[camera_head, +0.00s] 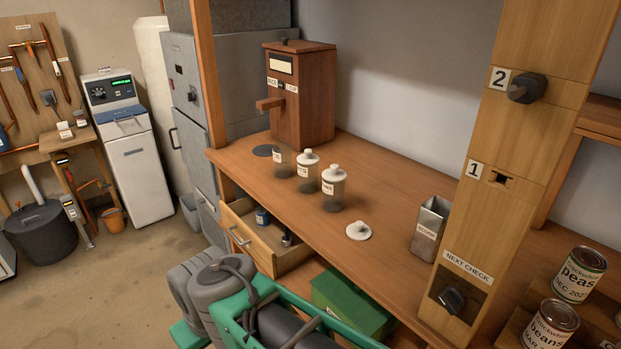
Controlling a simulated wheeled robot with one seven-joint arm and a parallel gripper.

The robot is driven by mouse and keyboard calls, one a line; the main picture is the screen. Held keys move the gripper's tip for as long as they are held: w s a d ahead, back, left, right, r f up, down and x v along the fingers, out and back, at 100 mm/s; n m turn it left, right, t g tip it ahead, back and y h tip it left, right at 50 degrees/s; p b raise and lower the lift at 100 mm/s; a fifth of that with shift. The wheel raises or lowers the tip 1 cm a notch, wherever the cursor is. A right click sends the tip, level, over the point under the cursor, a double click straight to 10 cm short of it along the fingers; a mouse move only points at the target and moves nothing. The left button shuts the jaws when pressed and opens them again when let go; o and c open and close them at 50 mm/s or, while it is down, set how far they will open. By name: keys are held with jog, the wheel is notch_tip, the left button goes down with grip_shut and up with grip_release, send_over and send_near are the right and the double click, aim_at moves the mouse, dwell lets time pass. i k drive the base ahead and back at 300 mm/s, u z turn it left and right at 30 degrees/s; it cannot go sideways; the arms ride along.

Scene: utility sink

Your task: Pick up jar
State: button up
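Three small clear jars with white labels stand upright in a row on the wooden counter. The left jar (282,162) has no lid on it. The middle jar (307,172) and the right jar (333,188) wear white knobbed lids and look dark inside near the bottom. Their label text is too small to read surely. A loose white lid (358,231) lies on the counter in front of the right jar. My gripper cannot be made out; only grey and green parts, probably mine, show at the bottom.
The wooden counter (390,200) is clear behind and right of the jars. A wooden dispenser (302,105) stands at its back left. An open drawer (262,240) juts out below. A metal canister (430,228) stands by the wooden post (500,160). Labelled cans (579,275) sit at right.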

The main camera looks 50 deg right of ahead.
aim_at(282, 153)
jog(key=z, duration=0.45)
jog(key=k, duration=0.15)
jog(key=u, duration=1.3)
jog(key=i, duration=0.95)
jog(key=z, duration=0.5)
jog(key=i, duration=0.7)
jog(key=z, duration=0.85)
